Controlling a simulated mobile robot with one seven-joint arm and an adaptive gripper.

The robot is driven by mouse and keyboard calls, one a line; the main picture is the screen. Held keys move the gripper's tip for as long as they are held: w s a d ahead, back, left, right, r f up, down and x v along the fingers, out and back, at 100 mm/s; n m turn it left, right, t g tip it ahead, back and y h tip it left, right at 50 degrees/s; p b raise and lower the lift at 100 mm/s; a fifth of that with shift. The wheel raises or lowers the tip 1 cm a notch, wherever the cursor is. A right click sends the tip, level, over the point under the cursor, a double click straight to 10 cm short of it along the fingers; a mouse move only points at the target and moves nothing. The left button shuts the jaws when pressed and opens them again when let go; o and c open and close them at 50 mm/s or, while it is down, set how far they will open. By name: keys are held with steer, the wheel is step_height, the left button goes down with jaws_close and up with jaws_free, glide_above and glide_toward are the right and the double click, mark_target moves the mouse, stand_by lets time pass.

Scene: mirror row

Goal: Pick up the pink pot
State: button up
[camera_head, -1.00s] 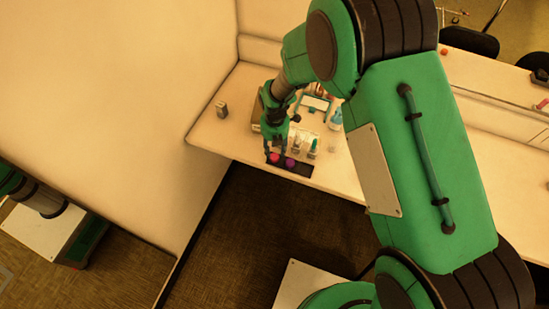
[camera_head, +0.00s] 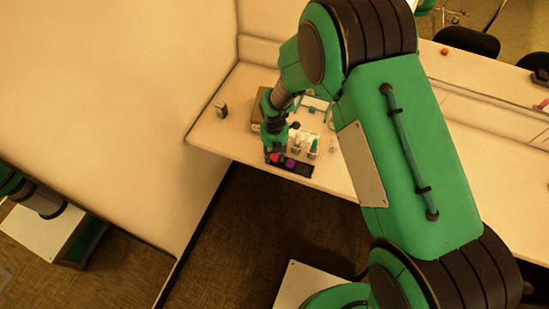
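The pink pot (camera_head: 275,158) is a small pink-red round thing on a dark tray (camera_head: 302,170) at the front edge of the counter. A purple pot (camera_head: 290,163) stands just to its right on the same tray. My gripper (camera_head: 274,154) points down at the pink pot, with its fingers around or right beside it. The fingers hide part of the pot. At this size I cannot tell whether they touch it or are closed.
Several small bottles (camera_head: 312,146) stand behind the tray, close to my gripper. A small grey box (camera_head: 221,109) is at the left on the counter (camera_head: 207,137). A wall bounds the counter at the left.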

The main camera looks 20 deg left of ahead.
mark_target(275, 157)
steer(key=c, duration=0.7)
steer(key=shift+r, duration=0.1)
steer(key=shift+r, duration=0.45)
step_height(275, 157, up, 3)
steer(key=shift+s+d+f+p, duration=0.15)
steer(key=shift+p, duration=0.25)
steer(key=s+d, duration=0.3)
steer(key=s, duration=0.1)
steer(key=s+d+r+p, duration=0.1)
steer(key=s+d, duration=0.2)
steer(key=s, duration=0.1)
steer(key=s+d, duration=0.3)
steer(key=s, duration=0.1)
steer(key=shift+d+r, duration=0.15)
steer(key=shift+d, duration=0.25)
